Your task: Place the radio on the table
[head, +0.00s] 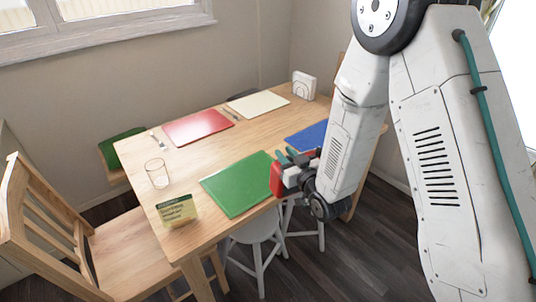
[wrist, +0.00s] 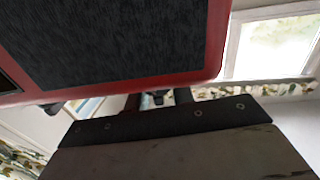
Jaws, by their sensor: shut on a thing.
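The radio is red with a dark speaker face; it fills the upper left of the wrist view (wrist: 120,40). In the head view a small red part of the radio (head: 277,180) shows at my gripper (head: 286,168), by the near right edge of the wooden table (head: 222,149). My gripper is shut on the radio. Most of the radio is hidden behind the gripper in the head view, and I cannot tell whether it touches the table.
Green (head: 238,183), red (head: 197,127), cream (head: 258,103) and blue (head: 307,137) placemats lie on the table. A glass (head: 157,173), a small sign (head: 177,211) and a white holder (head: 304,85) stand there. A wooden chair (head: 130,245) and white stools (head: 257,232) stand around. Bare wood shows mid-table.

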